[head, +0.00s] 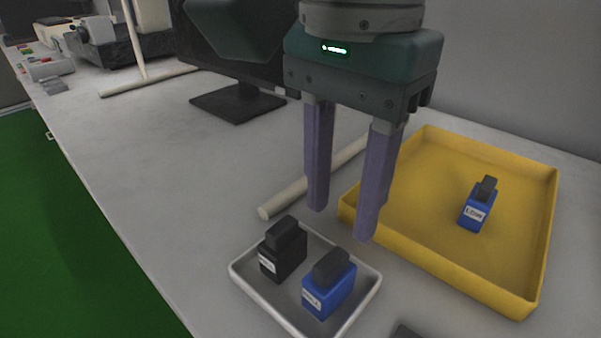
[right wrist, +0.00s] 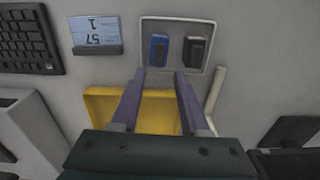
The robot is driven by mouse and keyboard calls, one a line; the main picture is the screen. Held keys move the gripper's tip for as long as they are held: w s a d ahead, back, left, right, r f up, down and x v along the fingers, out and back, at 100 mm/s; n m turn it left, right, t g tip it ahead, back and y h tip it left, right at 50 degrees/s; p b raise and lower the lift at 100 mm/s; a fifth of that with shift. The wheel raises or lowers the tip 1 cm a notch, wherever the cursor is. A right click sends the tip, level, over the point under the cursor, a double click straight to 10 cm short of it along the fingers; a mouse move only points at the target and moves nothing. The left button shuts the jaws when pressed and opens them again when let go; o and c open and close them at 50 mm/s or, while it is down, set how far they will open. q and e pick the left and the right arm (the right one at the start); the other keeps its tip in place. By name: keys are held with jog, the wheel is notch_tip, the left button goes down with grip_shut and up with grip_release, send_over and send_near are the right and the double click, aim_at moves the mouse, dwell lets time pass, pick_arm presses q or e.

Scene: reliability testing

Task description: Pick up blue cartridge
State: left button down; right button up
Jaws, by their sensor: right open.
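A blue cartridge (head: 330,287) with a dark top and a white label stands in the small white tray (head: 244,283), beside a black cartridge (head: 284,252). Both also show in the right wrist view, the blue one (right wrist: 159,50) left of the black one (right wrist: 197,50). Another blue cartridge (head: 478,206) stands in the yellow tray (head: 420,250). My right gripper (head: 341,224) is open and empty, its purple fingers pointing down above the table behind the white tray. My left gripper is not in view.
A pale rod (head: 290,196) lies behind the white tray. A monitor stand (head: 237,103) is farther back. In the right wrist view, a keyboard (right wrist: 28,38) and a small display (right wrist: 95,33) lie left of the white tray.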

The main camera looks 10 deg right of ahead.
aim_at(330, 280)
jog(key=f, duration=0.3)
jog(key=f+b, duration=0.1)
jog(key=f, duration=0.6)
jog(key=shift+s+a+f, duration=0.15)
jog(key=shift+s+a, duration=0.15)
jog(key=shift+s, duration=0.1)
grip_shut()
